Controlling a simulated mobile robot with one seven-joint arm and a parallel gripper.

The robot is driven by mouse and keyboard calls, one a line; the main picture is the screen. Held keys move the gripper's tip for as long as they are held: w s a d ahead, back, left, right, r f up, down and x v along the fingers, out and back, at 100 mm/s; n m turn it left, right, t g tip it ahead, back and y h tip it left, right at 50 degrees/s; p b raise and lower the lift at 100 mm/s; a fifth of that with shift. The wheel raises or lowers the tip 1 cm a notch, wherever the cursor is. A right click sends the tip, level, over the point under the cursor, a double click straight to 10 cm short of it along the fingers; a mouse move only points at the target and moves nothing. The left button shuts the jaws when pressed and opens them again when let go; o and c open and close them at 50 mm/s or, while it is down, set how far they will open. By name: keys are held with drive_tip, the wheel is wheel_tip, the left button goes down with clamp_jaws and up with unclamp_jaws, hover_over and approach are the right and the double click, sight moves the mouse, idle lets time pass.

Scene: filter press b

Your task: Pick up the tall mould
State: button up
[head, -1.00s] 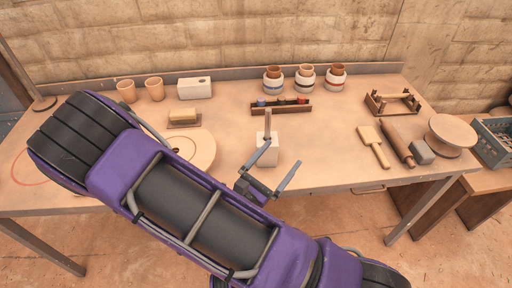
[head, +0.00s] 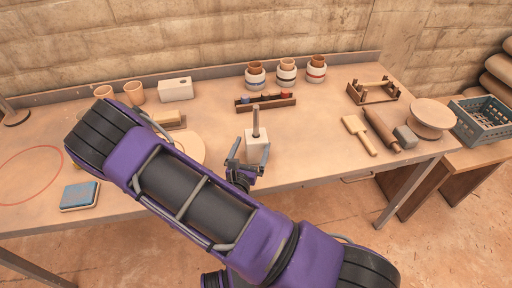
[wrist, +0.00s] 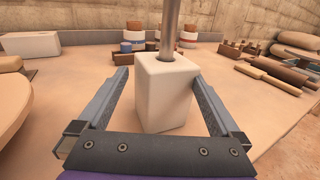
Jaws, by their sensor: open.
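The tall mould, a white upright block (head: 252,151), stands on the table in front of my arm. A thin rod (head: 256,120) rises from its top. In the wrist view the block (wrist: 163,98) fills the middle, with the grey rod (wrist: 170,30) coming out of a round hole in its top. My gripper (head: 250,149) is open, with one finger on each side of the block. In the wrist view there is a gap at the left finger; the right finger is close to the block, and I cannot tell whether it touches. The block's lower front is partly hidden by my gripper in the head view.
A white block with a hole (head: 176,89) lies at the back left by two clay cups (head: 135,92). A dark rack (head: 265,103) and several banded jars (head: 287,72) stand behind. A paddle (head: 359,135), rolling pin (head: 381,128) and round stand (head: 431,118) are right.

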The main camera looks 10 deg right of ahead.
sight(259, 132)
drive_tip(key=shift+d+x, duration=0.25)
drive_tip(key=shift+x, duration=2.95)
drive_tip(key=shift+s+r, duration=0.15)
clamp_jaws()
